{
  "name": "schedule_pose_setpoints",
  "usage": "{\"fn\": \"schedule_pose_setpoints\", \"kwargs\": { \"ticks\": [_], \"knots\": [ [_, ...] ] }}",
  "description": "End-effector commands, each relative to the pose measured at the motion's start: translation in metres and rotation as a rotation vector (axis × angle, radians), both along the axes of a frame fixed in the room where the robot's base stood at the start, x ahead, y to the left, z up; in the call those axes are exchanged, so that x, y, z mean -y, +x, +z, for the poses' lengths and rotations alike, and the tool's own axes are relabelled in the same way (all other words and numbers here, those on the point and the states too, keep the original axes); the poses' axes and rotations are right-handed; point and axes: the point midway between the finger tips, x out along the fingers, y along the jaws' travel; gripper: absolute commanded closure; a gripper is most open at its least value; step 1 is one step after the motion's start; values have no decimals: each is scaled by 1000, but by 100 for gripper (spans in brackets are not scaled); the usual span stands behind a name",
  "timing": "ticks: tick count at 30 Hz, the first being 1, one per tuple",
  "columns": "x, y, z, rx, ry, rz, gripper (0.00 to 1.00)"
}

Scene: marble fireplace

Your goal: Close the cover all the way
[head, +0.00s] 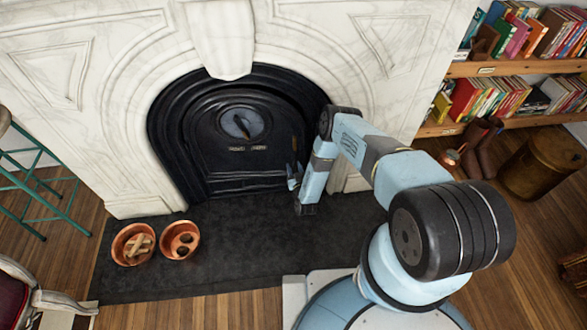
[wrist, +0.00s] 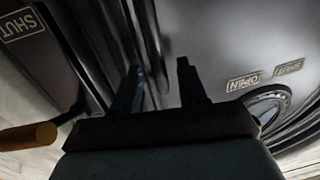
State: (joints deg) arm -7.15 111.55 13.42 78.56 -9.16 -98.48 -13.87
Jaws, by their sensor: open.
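The cover (head: 235,165) is a black arched panel in the fireplace opening. It carries a round dial (head: 242,122) with a pointer and two small labels below it. In the wrist view its dark face (wrist: 218,45) fills the middle and right, with "OPEN" and "SHUT" plates beside part of the round dial (wrist: 268,108). My gripper (head: 292,172) is at the cover's right side, fingers toward it. In the wrist view the gripper (wrist: 158,85) is open, with nothing seen between its fingers. I cannot tell whether it touches the cover or how far the cover stands open.
A wooden handle (wrist: 28,136) and another "SHUT" plate (wrist: 22,32) are left in the wrist view. Two copper bowls (head: 134,243) (head: 180,240) stand left on the dark hearth (head: 230,255). A teal stool (head: 45,190) is far left. The hearth's middle is clear.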

Motion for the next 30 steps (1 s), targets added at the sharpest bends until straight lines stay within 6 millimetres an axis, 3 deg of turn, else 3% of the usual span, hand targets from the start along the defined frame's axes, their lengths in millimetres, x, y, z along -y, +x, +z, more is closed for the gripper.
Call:
{"fn": "schedule_pose_setpoints", "kwargs": {
  "ticks": [8,21,30],
  "knots": [
    [0,1,0,1,0,0,59],
    [0,1,0,1,0,-1,100],
    [1,1,0,1,0,-1,100]
  ]
}}
